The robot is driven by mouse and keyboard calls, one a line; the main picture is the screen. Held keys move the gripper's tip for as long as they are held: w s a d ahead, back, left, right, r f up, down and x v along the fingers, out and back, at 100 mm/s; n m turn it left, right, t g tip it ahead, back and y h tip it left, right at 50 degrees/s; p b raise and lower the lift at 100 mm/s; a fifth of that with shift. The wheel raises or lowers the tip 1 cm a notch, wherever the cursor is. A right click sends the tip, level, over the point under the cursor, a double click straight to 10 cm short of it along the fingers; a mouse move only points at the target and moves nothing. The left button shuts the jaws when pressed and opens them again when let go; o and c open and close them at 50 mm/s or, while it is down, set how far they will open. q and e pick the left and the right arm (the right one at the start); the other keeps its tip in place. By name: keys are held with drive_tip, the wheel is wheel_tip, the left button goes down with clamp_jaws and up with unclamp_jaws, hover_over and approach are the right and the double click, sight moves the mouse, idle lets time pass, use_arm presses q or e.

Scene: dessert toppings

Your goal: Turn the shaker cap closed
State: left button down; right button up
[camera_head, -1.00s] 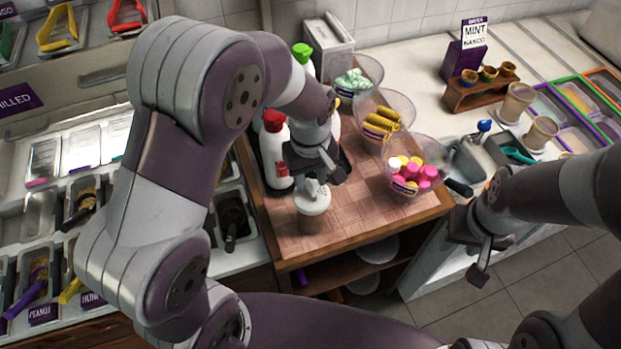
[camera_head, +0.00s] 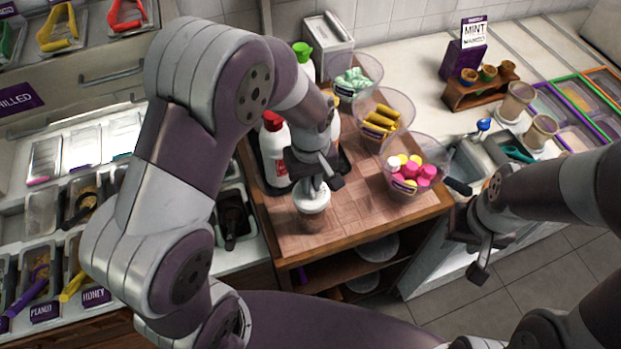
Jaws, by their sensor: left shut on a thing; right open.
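The shaker (camera_head: 312,215) stands upright on the wooden counter (camera_head: 352,222), near its front edge. It has a white cap (camera_head: 312,196) and a brown lower part. My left gripper (camera_head: 314,181) reaches down from above and is shut on the shaker cap. The fingers and arm cover part of the cap's top, so its exact turn cannot be told. My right gripper (camera_head: 478,258) is open and empty, off to the right of the counter and well apart from the shaker.
Clear bowls of pink and yellow sweets (camera_head: 413,172), yellow rolls (camera_head: 381,121) and green sweets (camera_head: 353,82) line the counter's right side. Bare wood lies right of the shaker.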

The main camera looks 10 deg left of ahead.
use_arm(q)
drive_tip(key=shift+m, duration=0.7)
idle(1.2)
drive_tip(key=c, duration=1.2)
unclamp_jaws()
drive_tip(key=shift+o, duration=0.2)
wheel_tip(320, 180, up, 13)
drive_tip(key=shift+p, duration=0.45)
drive_tip(key=shift+f, duration=0.1)
